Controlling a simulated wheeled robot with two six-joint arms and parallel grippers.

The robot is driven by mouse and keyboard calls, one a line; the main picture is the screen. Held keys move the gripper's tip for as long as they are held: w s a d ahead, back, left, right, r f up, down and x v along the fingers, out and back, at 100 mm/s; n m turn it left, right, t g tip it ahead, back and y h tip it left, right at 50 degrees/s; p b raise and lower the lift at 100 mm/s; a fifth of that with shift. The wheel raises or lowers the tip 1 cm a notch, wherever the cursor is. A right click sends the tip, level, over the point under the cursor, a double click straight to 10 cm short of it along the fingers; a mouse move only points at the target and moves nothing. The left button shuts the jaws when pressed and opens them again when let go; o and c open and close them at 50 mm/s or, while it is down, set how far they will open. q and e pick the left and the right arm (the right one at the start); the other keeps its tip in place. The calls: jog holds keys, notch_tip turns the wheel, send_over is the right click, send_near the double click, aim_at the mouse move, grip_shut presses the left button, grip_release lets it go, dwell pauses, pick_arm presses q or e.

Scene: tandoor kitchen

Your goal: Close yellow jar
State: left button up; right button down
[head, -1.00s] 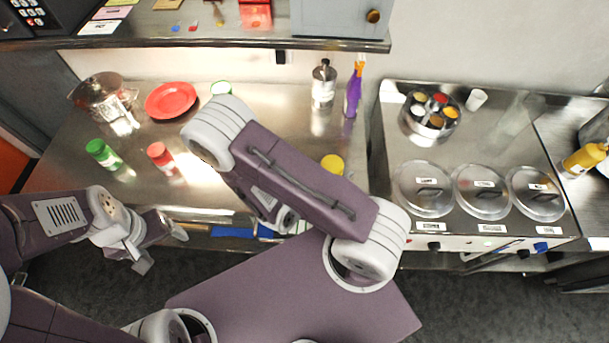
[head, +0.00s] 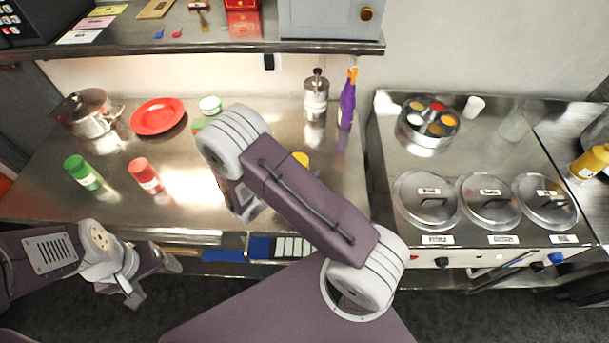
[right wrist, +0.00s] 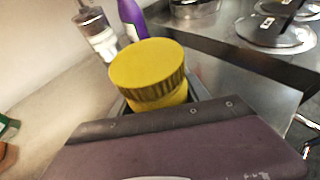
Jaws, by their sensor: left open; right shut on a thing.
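A yellow ribbed round top (right wrist: 148,66), with a narrower yellow part beneath it, fills the middle of the right wrist view. My right gripper (right wrist: 160,104) is shut on it; the fingers are mostly hidden. In the head view only a small bit of the yellow thing (head: 301,158) shows past my right arm, which hides that gripper. Whether this is a lid alone or a lid on a jar, I cannot tell. My left gripper (head: 153,280) is open and empty in front of the counter's front edge, at lower left.
On the counter (head: 105,210) stand a pot (head: 88,115), red plate (head: 158,116), green shaker (head: 83,172), red shaker (head: 145,175), green-and-white container (head: 210,105), metal-topped dispenser (head: 316,98) and purple bottle (head: 347,105). Lidded pans (head: 427,200) are at right. A shelf (head: 240,47) overhangs the back.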

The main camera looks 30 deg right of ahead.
jog(key=shift+f, duration=0.4)
notch_tip(320, 180, down, 3)
jog(key=shift+r+p, duration=0.2)
jog(key=shift+p, duration=0.1)
jog(key=shift+f, duration=0.35)
jog(key=shift+f, duration=0.1)
jog(key=c, duration=0.5)
grip_release()
